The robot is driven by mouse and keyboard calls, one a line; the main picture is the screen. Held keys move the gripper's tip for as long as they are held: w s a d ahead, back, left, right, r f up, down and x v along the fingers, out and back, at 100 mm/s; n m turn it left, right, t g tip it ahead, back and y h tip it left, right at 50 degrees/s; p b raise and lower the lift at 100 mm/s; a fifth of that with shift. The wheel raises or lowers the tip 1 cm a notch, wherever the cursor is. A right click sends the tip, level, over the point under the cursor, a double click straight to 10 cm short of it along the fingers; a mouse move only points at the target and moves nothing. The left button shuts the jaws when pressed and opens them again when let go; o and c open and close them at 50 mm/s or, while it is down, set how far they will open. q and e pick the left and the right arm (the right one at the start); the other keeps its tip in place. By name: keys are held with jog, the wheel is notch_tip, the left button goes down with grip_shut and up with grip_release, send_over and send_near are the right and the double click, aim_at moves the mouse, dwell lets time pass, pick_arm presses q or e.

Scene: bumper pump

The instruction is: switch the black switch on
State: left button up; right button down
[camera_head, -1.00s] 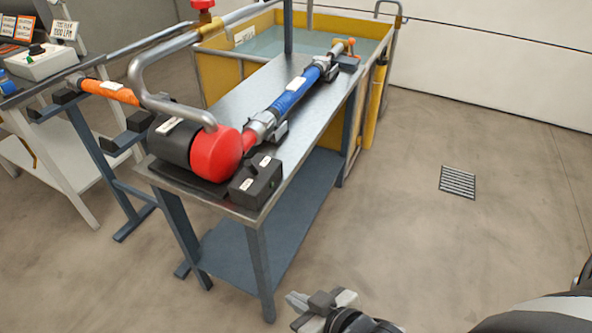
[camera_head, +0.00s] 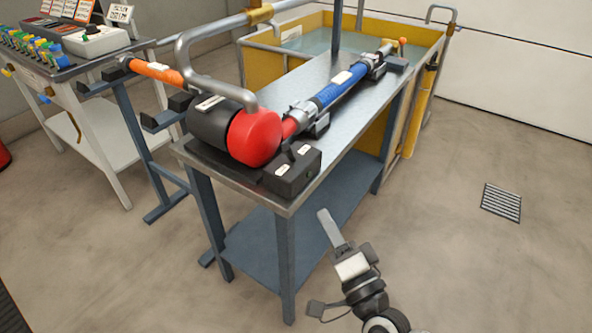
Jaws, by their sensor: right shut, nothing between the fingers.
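A black switch box (camera_head: 292,171) with small white labels sits on the near right corner of the metal table, beside the red end of the pump (camera_head: 254,136). Which way its switch stands is too small to tell. My right gripper (camera_head: 328,222) is shut and empty. It is in front of the table's right side, below the tabletop in the picture and apart from the box, with its fingers pointing up and to the left. My left gripper is not in view.
The steel table (camera_head: 345,122) carries the pump, a blue hose section (camera_head: 342,88) and grey clamps. A yellow water tank (camera_head: 376,32) stands behind. At left is a bench (camera_head: 62,72) with coloured valves. The floor at right is clear around a drain grate (camera_head: 501,203).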

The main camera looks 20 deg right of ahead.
jog(key=shift+r, duration=0.1)
jog(key=p, duration=0.1)
send_near(289, 153)
jog(key=x, duration=0.7)
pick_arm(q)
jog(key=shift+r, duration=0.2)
